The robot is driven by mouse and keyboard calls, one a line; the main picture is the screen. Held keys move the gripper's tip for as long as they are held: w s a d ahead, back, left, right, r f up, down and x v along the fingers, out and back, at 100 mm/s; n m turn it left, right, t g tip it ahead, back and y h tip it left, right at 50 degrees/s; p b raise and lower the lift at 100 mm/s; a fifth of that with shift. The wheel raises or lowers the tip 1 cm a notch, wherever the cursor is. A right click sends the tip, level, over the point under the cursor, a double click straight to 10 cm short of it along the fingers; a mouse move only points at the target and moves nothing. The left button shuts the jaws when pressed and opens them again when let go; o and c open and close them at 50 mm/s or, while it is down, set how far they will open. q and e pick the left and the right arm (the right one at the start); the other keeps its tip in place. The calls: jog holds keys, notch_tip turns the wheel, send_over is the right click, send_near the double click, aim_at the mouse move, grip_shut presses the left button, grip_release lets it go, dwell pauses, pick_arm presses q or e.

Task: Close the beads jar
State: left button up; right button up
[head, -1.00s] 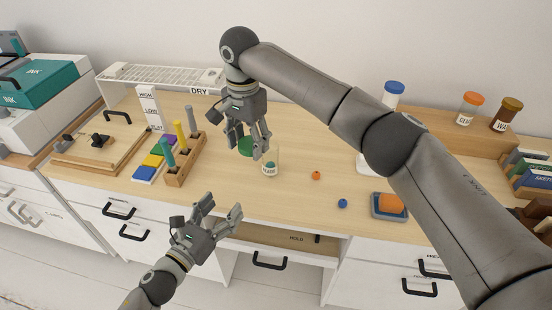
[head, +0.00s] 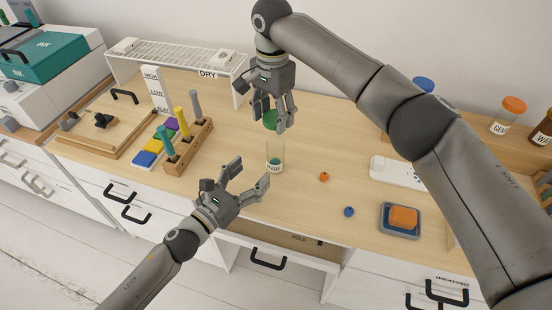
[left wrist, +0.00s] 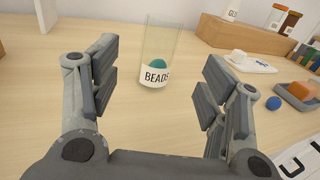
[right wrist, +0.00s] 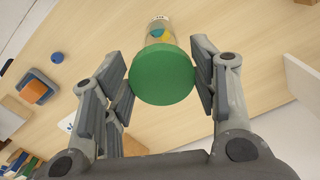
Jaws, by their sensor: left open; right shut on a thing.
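The beads jar (head: 275,157) is a clear, open-topped jar standing upright on the desk, with a white label. It also shows in the left wrist view (left wrist: 158,55), labelled BEADS, with a teal bead inside. The green lid (right wrist: 163,75) is held between the fingers of my right gripper (head: 274,117), which is shut on it above the jar. In the head view the lid (head: 270,120) is apart from the jar's rim. My left gripper (head: 246,180) is open and empty in front of the jar, its fingers pointing toward it.
An orange bead (head: 324,177) and a blue bead (head: 349,211) lie loose to the right. A tray with an orange block (head: 403,217) is farther right. A wooden peg stand (head: 188,150) is to the left. A drawer (head: 290,239) below stands partly open.

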pick_arm(q)
jog(key=x, duration=1.1)
jog(key=shift+d, duration=0.1)
jog(key=shift+c, duration=0.2)
grip_shut()
pick_arm(e)
send_over(273, 138)
jog(key=s, duration=0.3)
jog(key=shift+w+f, duration=0.15)
jog(key=shift+f, duration=2.35)
jog(key=shift+f, duration=0.1)
jog(key=shift+f, duration=0.75)
jog(key=shift+f, duration=0.35)
pick_arm(q)
jog(key=shift+r, duration=0.1)
pick_arm(e)
jog(key=shift+f, duration=0.15)
jog(key=shift+c, duration=0.2)
